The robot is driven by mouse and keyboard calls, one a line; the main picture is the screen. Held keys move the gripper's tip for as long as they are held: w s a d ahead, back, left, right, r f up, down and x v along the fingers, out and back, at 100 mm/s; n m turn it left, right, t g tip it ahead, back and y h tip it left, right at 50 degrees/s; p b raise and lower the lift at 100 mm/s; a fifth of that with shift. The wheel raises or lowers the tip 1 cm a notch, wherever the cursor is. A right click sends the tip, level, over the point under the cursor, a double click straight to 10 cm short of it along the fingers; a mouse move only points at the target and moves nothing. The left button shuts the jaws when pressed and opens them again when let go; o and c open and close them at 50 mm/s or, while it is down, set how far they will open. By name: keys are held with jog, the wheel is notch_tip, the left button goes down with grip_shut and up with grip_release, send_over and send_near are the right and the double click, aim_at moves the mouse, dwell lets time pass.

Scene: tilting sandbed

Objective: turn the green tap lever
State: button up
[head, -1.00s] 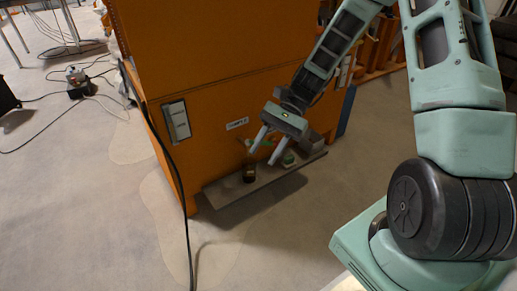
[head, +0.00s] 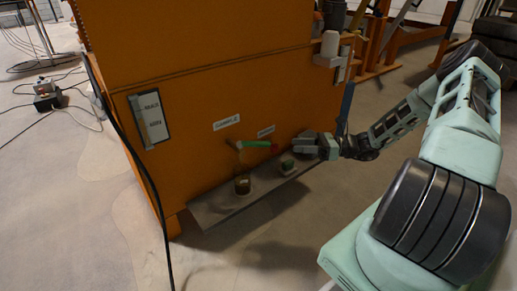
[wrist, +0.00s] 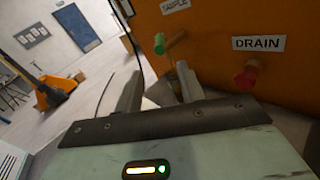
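The green tap lever (head: 240,143) sticks out from the orange panel below the SAMPLE label (head: 226,122). It also shows in the wrist view (wrist: 176,41), beyond my fingers. A red tap (wrist: 246,77) sits to its right under the DRAIN label (wrist: 259,43); only a bit of red shows in the head view. My gripper (head: 290,147) is low, to the right of the green lever and apart from it. In the wrist view its two fingers (wrist: 158,80) stand apart with nothing seen between them.
A narrow shelf (head: 215,212) runs along the panel's foot. A brown jar (head: 242,185) and a green-topped container (head: 286,165) stand on it, under the taps. A black cable (head: 150,185) hangs at the left. The floor in front is clear.

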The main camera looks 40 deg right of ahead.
aim_at(264, 146)
jog(key=b+x, duration=0.2)
jog(key=x, duration=0.3)
jog(key=b+x, duration=0.3)
jog(key=x, duration=0.3)
jog(key=shift+w+a+f+b, duration=0.25)
jog(key=shift+b, duration=0.05)
jog(key=shift+w+a+r+b, duration=0.2)
jog(key=shift+w+a+b, duration=0.1)
jog(key=shift+w+a, duration=0.3)
jog(key=shift+a, duration=0.1)
jog(key=shift+s, duration=0.1)
grip_shut()
